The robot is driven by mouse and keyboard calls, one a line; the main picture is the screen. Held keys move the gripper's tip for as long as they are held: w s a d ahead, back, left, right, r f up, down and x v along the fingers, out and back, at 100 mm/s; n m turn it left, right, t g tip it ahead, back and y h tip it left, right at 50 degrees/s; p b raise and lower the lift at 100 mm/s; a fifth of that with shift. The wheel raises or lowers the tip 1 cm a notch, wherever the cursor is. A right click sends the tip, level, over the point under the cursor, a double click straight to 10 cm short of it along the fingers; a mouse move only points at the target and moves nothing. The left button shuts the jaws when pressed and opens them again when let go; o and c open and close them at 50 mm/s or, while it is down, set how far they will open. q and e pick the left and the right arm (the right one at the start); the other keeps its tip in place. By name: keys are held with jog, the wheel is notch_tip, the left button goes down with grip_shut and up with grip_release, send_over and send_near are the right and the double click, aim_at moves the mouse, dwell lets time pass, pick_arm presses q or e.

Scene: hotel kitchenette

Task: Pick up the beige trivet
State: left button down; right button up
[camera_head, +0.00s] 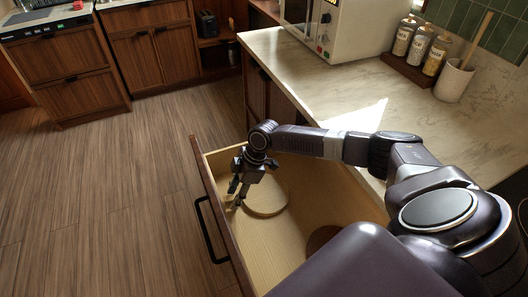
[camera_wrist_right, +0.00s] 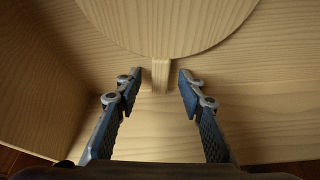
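The beige trivet (camera_head: 270,200) is a round pale wooden disc lying in the open drawer, near its far end. In the right wrist view, the trivet (camera_wrist_right: 165,25) fills the top, and its short narrow handle points down towards my gripper. My right gripper (camera_head: 237,203) reaches down into the drawer at the trivet's left side. In the right wrist view, my right gripper (camera_wrist_right: 160,74) is open, with the handle's end between its fingertips and a gap on each side. My left gripper is not in view.
The open drawer (camera_head: 222,222) has raised walls around the trivet, and its front has a black handle (camera_head: 211,230). A darker brown round thing (camera_head: 322,238) lies nearer in the drawer, partly hidden. The marble counter (camera_head: 300,90) overhangs on the right, carrying a microwave (camera_head: 345,28) and bottles.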

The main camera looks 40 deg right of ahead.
jog(key=shift+c, duration=0.4)
grip_shut()
